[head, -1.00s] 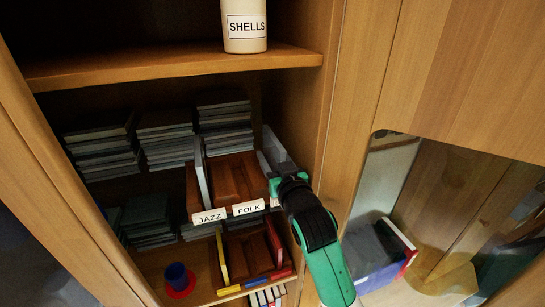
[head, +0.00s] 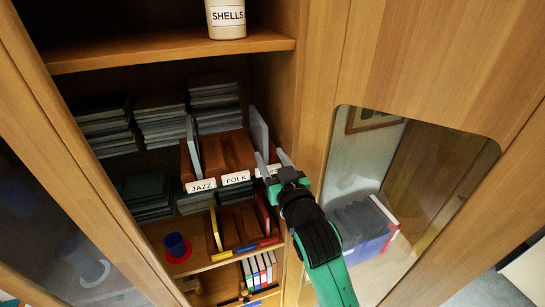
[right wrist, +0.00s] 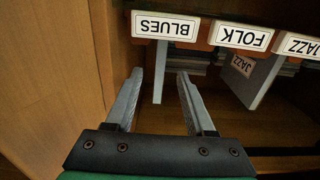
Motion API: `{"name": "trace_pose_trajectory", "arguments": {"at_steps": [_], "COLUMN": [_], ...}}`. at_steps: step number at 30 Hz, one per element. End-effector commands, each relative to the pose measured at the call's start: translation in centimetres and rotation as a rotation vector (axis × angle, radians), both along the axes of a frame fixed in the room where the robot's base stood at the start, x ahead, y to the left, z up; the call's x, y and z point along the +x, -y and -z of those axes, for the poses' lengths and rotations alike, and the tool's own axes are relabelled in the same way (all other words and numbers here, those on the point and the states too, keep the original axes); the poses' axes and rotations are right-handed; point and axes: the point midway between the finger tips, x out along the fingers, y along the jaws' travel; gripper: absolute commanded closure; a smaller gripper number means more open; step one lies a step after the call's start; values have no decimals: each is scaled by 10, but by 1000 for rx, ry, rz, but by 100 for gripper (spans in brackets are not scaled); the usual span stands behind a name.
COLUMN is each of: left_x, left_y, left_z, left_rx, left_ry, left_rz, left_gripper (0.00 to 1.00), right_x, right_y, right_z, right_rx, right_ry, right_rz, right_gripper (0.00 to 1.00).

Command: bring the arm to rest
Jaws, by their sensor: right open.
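My right gripper (head: 272,160) is in front of the cabinet, close to the right end of the row of labelled wooden record slots (head: 222,150). The slots carry the labels JAZZ (head: 201,186), FOLK (head: 236,178) and BLUES (right wrist: 178,28); in the head view the gripper partly covers the third label. A grey upright panel (head: 259,135) stands at the right side of the slots. My left gripper does not show.
The cabinet's right side wall (right wrist: 50,80) is close beside the gripper. A SHELLS jar (head: 227,18) stands on the upper shelf (head: 160,48). Stacks of dark cases (head: 162,122) fill the left.

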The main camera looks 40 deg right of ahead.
Motion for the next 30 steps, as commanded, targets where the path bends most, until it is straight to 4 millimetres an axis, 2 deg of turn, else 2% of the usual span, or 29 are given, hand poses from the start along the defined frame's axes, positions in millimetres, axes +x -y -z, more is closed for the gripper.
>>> {"name": "trace_pose_trajectory", "arguments": {"at_steps": [11, 14, 17, 19, 21, 24, 27, 30], "left_x": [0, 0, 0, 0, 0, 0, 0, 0], "left_y": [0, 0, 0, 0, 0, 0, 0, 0], "left_z": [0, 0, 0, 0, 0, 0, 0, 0], "left_rx": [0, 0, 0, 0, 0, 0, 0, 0], "left_ry": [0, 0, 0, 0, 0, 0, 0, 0], "left_rz": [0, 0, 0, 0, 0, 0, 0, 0], "left_gripper": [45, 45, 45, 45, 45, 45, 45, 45], "right_x": [0, 1, -10, -28, -56, -106, -153, -186], "right_y": [-2, -10, -24, -37, -53, -73, -87, -95], "right_z": [-1, -19, -66, -112, -163, -224, -263, -282], "right_rx": [-1, -1, 7, 14, 15, 1, -24, -55], "right_ry": [2, 35, 141, 253, 386, 568, 714, 802], "right_rz": [-3, -17, -50, -92, -145, -221, -281, -316], "right_gripper": [45, 45, 45, 45, 45, 45, 45, 45]}}
